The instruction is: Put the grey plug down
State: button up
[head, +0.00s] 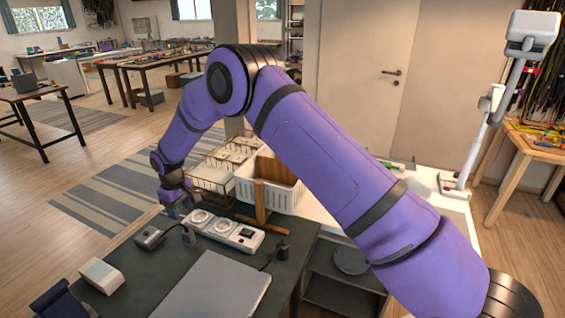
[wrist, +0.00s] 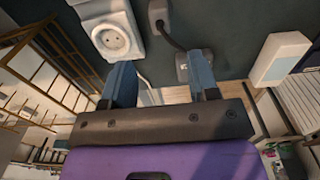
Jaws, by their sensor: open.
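My gripper (head: 179,210) is open above the far edge of the dark table (head: 160,272). Its two blue fingers stand apart with nothing between them in the wrist view (wrist: 162,72). A small grey plug-like piece (head: 188,236) lies beside the white socket strip (head: 223,231); it also shows at the top of the wrist view (wrist: 159,13). A dark cord runs from it to a grey block (head: 150,237), which shows behind the right fingertip in the wrist view (wrist: 183,67). Neither piece is visibly gripped. The strip's round socket shows in the wrist view (wrist: 112,38).
A white box (head: 102,274) and a closed grey laptop-like slab (head: 215,287) lie on the table. A dark plug (head: 282,250) lies near the right edge. A wooden stand (head: 261,212), white basket (head: 280,190) and wire rack (head: 215,172) are beyond the strip.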

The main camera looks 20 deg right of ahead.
jog(key=s+d+r+m+t, duration=0.1)
jog(key=s+d+r, duration=0.3)
jog(key=d+r, duration=0.5)
jog(key=s+d+r+m+t, duration=0.15)
jog(key=s+d+r, duration=0.3)
jog(key=r, duration=0.75)
jog(key=s+d+r+m, duration=0.2)
jog(key=s+d+r, duration=0.2)
jog(key=d+r, duration=0.5)
jog(key=s+d+r+m+t, duration=0.1)
jog(key=s+d+r, duration=0.35)
jog(key=s, duration=0.25)
jog(key=s+d+r+m, duration=0.1)
jog(key=s+d+r, duration=0.2)
jog(key=s+r, duration=0.3)
jog(key=s+d+f+m+t, duration=0.1)
jog(key=s+d, duration=0.1)
jog(key=s, duration=0.7)
jog(key=s+d+f+m, duration=0.1)
jog(key=s+d+f, duration=0.1)
jog(key=s, duration=0.7)
jog(key=shift+s+d+f+t, duration=0.15)
jog(key=shift+s+d+t, duration=0.25)
jog(key=shift+d, duration=0.2)
jog(key=shift+m, duration=0.25)
